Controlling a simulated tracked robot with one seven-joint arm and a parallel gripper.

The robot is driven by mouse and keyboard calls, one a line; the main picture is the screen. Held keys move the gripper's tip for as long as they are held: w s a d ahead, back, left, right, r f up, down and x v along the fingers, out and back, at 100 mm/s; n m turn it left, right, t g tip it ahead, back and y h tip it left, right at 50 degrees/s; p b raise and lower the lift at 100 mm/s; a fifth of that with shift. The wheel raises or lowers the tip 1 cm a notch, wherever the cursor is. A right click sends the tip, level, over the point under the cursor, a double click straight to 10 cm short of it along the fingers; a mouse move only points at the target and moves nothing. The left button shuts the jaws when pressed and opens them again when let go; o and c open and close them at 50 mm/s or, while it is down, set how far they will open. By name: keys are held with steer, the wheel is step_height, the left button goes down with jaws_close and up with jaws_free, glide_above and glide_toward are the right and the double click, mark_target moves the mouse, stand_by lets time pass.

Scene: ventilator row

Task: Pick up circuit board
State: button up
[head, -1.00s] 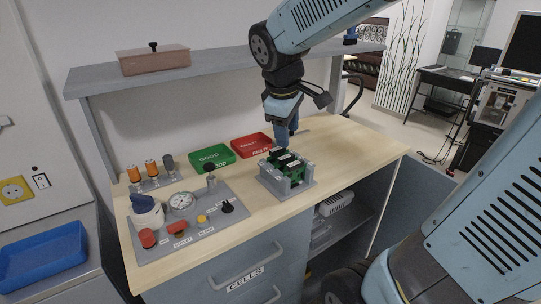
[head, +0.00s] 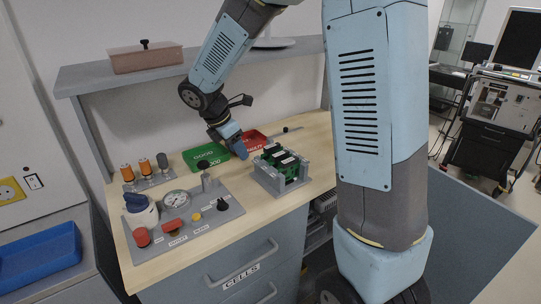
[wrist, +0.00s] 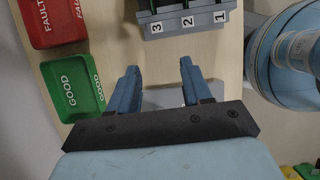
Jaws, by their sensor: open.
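Several green circuit boards (head: 283,160) stand in a grey slotted rack (head: 268,183) on the wooden bench. In the wrist view the rack (wrist: 185,23) is at the top edge, with slot labels 3, 2 and 1; only slivers of the boards show there. My gripper (wrist: 158,68) is open and empty, its two blue fingers pointing towards the rack with bare bench between. In the head view my gripper (head: 238,150) is just left of the rack, in front of the red tray; its fingertips are hard to make out.
A green GOOD tray (head: 206,157) and a red FAULT tray (head: 254,142) lie behind and left of the rack. A grey control panel (head: 185,222) with a gauge, knobs and buttons is at left. A shelf (head: 110,76) with a pinkish box spans above. The bench (head: 318,140) is clear right of the rack.

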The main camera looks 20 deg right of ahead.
glide_toward(272, 146)
steer(key=x, duration=0.5)
steer(key=shift+a+f, duration=0.25)
steer(key=shift+f, duration=0.1)
steer(key=x, duration=0.4)
steer(key=shift+w+d+r, duration=0.1)
steer(key=shift+d, duration=0.2)
steer(key=shift+d+f, duration=0.3)
steer(key=shift+f, duration=0.3)
steer(key=shift+c, duration=0.2)
steer(key=shift+d+f, duration=0.1)
steer(key=shift+d, duration=0.05)
steer(key=c, duration=0.6)
steer(key=shift+f, duration=0.1)
steer(key=shift+c, duration=0.6)
jaws_close()
